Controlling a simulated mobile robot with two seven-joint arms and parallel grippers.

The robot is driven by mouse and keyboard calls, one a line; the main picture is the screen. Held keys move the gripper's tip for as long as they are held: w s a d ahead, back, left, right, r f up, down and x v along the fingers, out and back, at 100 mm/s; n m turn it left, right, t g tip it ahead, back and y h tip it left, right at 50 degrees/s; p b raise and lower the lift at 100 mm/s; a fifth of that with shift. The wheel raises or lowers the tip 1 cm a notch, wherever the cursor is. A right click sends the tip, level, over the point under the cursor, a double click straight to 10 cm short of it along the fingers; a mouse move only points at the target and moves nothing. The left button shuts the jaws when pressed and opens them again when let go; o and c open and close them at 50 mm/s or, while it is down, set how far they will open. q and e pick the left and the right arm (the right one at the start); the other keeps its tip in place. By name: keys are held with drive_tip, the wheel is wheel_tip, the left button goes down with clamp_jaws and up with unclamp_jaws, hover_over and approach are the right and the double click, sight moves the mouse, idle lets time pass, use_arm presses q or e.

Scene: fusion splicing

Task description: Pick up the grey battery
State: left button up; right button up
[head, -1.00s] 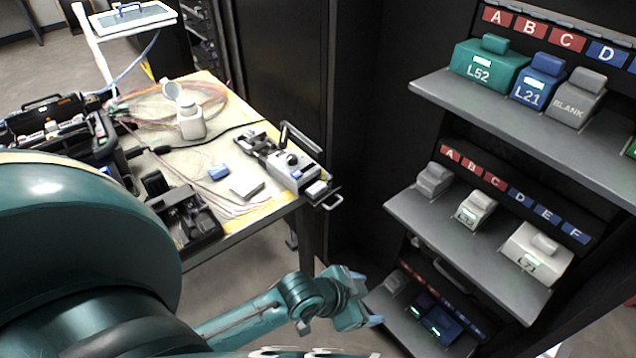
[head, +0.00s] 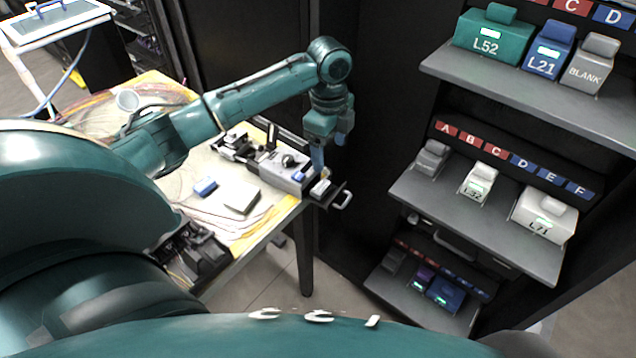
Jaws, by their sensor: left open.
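A small pale grey block (head: 320,187), which looks like the grey battery, lies in the open drawer at the right end of the grey-white device (head: 285,172) on the workbench. My left gripper (head: 321,172) points down just above this block and is open. Its fingers overlap the back of the block in this view, and I cannot tell whether they touch it. My right gripper is not in view.
A drawer handle (head: 343,200) sticks out past the bench's right corner. A flat grey box (head: 241,198) and a small blue block (head: 205,186) lie on the bench (head: 262,222). Shelves with labelled blocks, including a grey BLANK one (head: 594,66), stand at right.

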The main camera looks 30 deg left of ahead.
use_arm(q)
drive_tip(key=a+r, duration=0.1)
hover_over(317, 184)
drive_tip(key=d, duration=0.2)
drive_tip(key=f, duration=0.7)
drive_tip(key=shift+w+a+f, duration=0.1)
drive_tip(key=shift+w+a, duration=0.15)
drive_tip(key=shift+w, duration=0.05)
drive_tip(key=f, duration=0.1)
drive_tip(key=a+f, duration=0.1)
drive_tip(key=f, duration=0.2)
drive_tip(key=shift+s+a+f, duration=0.2)
drive_tip(key=shift+s+f, duration=0.1)
drive_tip(key=shift+f, duration=0.4)
drive_tip(key=c, duration=1.1)
